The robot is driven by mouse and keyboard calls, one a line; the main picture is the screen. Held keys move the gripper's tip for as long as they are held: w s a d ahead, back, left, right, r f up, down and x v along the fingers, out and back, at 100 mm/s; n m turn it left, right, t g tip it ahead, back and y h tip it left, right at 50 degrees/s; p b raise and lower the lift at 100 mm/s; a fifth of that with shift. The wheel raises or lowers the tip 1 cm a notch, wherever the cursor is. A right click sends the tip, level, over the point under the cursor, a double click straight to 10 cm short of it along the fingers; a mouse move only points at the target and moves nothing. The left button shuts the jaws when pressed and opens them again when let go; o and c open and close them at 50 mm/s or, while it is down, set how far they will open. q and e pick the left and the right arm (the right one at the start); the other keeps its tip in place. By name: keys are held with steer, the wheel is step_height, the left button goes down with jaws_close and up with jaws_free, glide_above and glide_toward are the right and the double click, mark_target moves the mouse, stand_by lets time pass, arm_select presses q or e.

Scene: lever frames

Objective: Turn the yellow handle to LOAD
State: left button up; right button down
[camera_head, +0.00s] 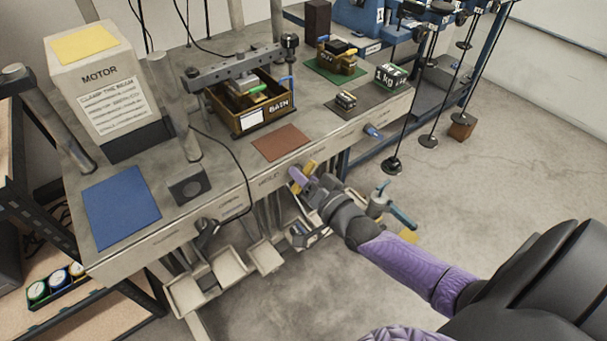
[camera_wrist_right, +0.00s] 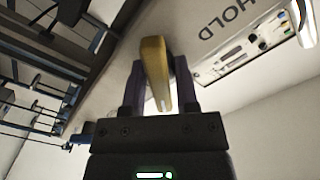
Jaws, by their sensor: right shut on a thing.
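The yellow handle (camera_head: 309,167) is on the front edge of the workbench, near the middle of the head view. My right gripper (camera_head: 302,178) reaches it from the lower right and is shut on it. In the right wrist view the yellow handle (camera_wrist_right: 155,70) stands between the two purple fingers of my right gripper (camera_wrist_right: 160,88). The word HOLD shows upside down on the bench face beside it. The LOAD mark cannot be made out clearly. My left gripper is not in view.
Small trays (camera_head: 228,267) hang below the front edge. Weights hang on rods (camera_head: 393,165) at the right. The floor at the right is mostly clear.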

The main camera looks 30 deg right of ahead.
steer(key=shift+m, duration=0.3)
stand_by(0.4)
steer(key=c, duration=0.6)
jaws_free()
steer(key=shift+o, duration=0.2)
steer(key=s+p, duration=0.2)
steer(key=s, duration=0.8)
steer(key=shift+d, duration=0.4)
